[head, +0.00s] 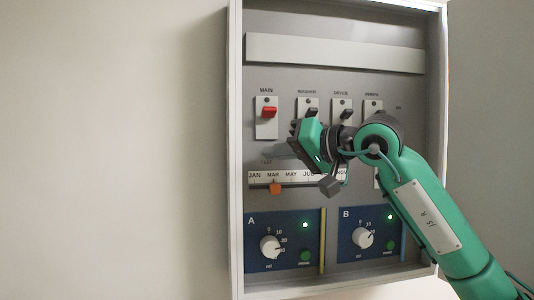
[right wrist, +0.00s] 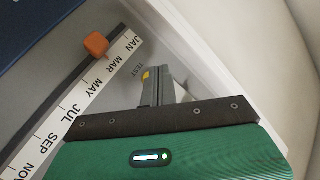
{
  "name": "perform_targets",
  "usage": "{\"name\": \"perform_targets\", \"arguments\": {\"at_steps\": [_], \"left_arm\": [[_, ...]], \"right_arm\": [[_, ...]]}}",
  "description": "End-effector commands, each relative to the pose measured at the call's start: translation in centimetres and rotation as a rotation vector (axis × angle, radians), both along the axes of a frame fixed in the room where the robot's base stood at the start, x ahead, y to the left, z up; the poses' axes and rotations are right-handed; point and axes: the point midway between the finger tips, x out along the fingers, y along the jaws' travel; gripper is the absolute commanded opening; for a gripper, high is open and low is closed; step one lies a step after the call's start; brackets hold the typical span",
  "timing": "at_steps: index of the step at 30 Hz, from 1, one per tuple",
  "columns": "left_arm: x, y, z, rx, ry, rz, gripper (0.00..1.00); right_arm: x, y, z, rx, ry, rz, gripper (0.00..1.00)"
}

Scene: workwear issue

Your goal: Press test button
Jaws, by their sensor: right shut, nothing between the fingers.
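The TEST label (head: 266,161) is printed on the grey panel (head: 340,22), below the red MAIN switch (head: 268,112) and above the month scale. It also shows in the right wrist view (right wrist: 138,70). I cannot make out the test button itself; my gripper seems to cover that spot. My right gripper (head: 276,149) is shut and empty, its fingertips at the panel just beside the TEST label. In the right wrist view its grey fingers (right wrist: 156,84) end next to the label. I cannot tell whether they touch anything. My left gripper is out of view.
An orange slider (head: 275,188) sits on the month scale (head: 262,178) near MAR. More switches (head: 308,108) stand above my gripper. Blue modules A (head: 285,262) and B (head: 345,255) with knobs lie below. A raised white frame (head: 236,150) borders the panel on the left.

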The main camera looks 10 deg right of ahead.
Motion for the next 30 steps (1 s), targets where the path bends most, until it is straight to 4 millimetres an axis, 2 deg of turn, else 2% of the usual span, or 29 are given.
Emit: {"name": "perform_targets", "arguments": {"at_steps": [30], "left_arm": [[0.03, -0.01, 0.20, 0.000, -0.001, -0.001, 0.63]], "right_arm": [[0.84, -0.01, 0.02, 0.000, 0.000, 0.000, 0.00]]}}
